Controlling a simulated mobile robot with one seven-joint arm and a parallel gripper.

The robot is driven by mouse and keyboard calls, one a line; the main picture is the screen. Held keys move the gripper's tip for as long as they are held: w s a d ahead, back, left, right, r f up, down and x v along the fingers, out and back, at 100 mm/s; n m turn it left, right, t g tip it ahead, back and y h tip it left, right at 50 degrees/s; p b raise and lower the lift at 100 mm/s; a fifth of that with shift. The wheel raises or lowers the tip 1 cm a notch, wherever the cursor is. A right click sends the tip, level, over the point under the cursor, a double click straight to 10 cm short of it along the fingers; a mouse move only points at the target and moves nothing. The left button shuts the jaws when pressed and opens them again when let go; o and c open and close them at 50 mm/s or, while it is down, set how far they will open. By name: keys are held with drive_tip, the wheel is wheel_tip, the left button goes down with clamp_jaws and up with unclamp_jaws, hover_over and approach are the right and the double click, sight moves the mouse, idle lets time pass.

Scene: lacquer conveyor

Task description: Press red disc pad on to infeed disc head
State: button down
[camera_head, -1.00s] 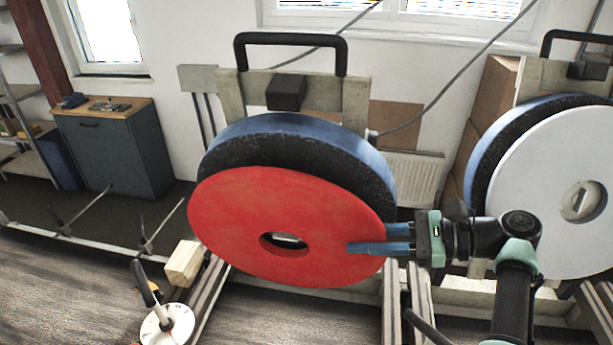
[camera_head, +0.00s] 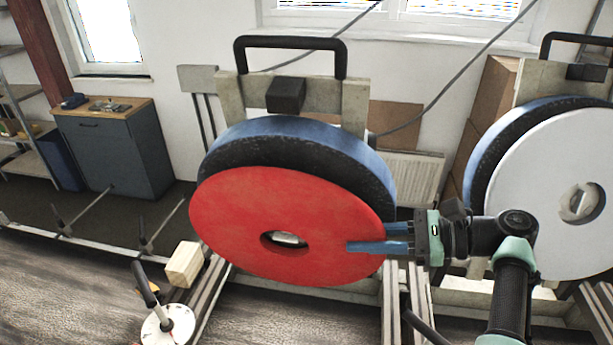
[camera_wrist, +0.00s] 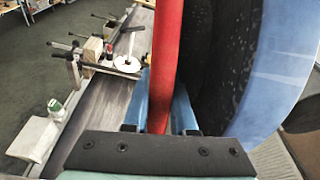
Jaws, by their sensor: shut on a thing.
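The red disc pad (camera_head: 235,225) is upright and slightly tilted in the head view, with a round hole at its middle. My gripper (camera_head: 378,238) is shut on its right edge, one blue finger in front and one behind. The infeed disc head (camera_head: 370,165), blue-rimmed with a black speckled face, stands right behind the pad. In the wrist view the pad (camera_wrist: 165,60) shows edge-on between the blue fingers (camera_wrist: 165,110). The dark face (camera_wrist: 222,50) is close beside it on the right; a narrow gap seems to show, and contact cannot be told.
A second disc head with a white pad (camera_head: 535,180) stands at the right, behind my arm. A wooden block (camera_head: 184,264) and a white round piece with a dark handle (camera_head: 168,325) are at the lower left. A cabinet (camera_head: 115,150) stands at the back left.

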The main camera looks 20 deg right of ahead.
drive_tip(key=shift+w+r, duration=0.15)
idle(0.3)
drive_tip(key=c, duration=0.6)
unclamp_jaws()
drive_tip(key=shift+c, duration=0.2)
